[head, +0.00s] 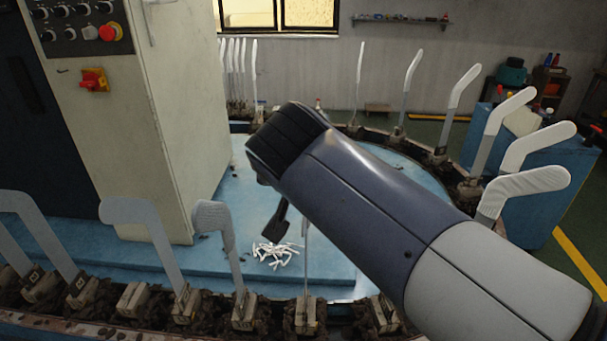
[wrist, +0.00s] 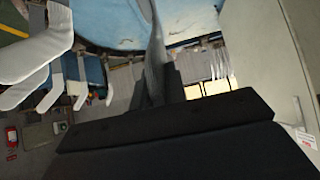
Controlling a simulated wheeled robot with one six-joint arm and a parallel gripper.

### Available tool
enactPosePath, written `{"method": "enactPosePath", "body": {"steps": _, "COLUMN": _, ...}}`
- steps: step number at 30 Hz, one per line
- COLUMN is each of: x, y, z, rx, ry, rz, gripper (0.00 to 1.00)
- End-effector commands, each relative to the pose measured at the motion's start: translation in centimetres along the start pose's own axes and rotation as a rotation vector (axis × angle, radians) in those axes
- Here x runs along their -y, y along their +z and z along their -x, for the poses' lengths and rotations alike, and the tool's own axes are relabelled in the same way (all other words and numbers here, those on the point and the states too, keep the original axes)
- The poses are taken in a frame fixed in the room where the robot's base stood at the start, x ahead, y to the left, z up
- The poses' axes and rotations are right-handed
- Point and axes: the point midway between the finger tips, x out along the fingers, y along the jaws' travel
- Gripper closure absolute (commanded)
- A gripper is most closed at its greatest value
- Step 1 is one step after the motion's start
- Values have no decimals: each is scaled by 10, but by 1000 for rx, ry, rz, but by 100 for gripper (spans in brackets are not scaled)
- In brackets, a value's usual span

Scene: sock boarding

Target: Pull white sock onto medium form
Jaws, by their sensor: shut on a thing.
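My gripper (head: 281,215) is low over the near row of forms, mostly hidden behind my own arm in the head view. In the wrist view its dark fingers (wrist: 157,88) are closed about a thin, pale grey piece (wrist: 155,50), seen nearly edge-on. I take this to be the white sock at the form, but its shape and cuff cannot be made out. A thin upright form (head: 306,265) stands in its holder just below and right of the fingertip. Its upper part is hidden by my arm. I cannot tell how much of it is covered.
White-covered forms (head: 535,182) curve along the right. Small white pieces (head: 277,254) lie on the blue platform (head: 200,262). A control cabinet (head: 185,110) stands at left.

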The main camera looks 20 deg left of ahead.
Motion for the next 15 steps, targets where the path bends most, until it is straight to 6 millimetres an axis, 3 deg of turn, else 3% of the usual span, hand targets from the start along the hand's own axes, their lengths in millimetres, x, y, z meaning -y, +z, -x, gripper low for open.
{"method": "enactPosePath", "body": {"steps": 15, "x": 0, "y": 11, "z": -10, "rx": 0, "ry": 0, "rz": 0, "gripper": 100}}
